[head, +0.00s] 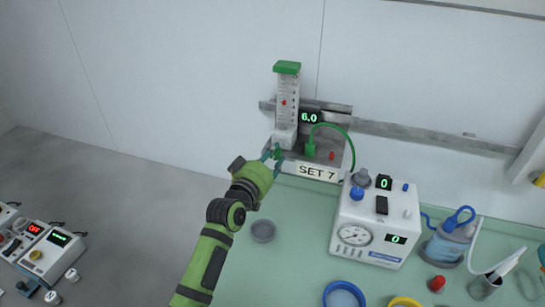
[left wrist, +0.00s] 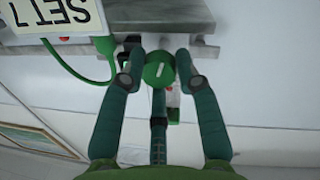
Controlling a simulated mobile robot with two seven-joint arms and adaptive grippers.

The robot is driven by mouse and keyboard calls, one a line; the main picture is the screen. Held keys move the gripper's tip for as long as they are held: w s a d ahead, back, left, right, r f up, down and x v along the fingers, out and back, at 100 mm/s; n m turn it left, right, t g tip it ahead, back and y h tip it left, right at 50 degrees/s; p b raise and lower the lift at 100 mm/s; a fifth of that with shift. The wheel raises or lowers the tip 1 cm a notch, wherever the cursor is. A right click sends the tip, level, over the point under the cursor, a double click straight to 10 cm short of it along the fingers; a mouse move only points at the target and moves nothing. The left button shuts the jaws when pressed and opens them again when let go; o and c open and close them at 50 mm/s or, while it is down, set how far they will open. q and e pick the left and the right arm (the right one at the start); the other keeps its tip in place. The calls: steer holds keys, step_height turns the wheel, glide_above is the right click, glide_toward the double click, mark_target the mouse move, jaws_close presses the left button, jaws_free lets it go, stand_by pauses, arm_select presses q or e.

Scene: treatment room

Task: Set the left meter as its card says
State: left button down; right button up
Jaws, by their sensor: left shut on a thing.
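The meter (head: 287,100) is an upright clear scale tube with a green cap and a red float, mounted on a grey wall bracket. Its display (head: 310,117) reads 6.0. The card (head: 317,173) below it says SET 7; it also shows upside down in the left wrist view (left wrist: 58,14). The green round knob (left wrist: 159,70) has a white mark and faces the wrist camera. My left gripper (head: 272,155) is at the meter's base, its fingers shut on the knob from both sides; it also shows in the left wrist view (left wrist: 162,66). My right gripper is not in view.
A green hose (head: 346,135) loops from a green plug right of the meter. A white machine (head: 375,222) with a gauge and displays stands on the green counter (head: 290,240). A grey cup (head: 262,231) sits near my left arm. Blue and yellow rings lie in front.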

arm_select(q)
steer(key=shift+s+f, duration=0.1)
steer(key=shift+f, duration=0.4)
steer(key=c, duration=0.9)
jaws_free()
steer(key=shift+r, duration=0.2)
steer(key=shift+r, duration=0.1)
steer(key=v, duration=1.2)
stand_by(0.9)
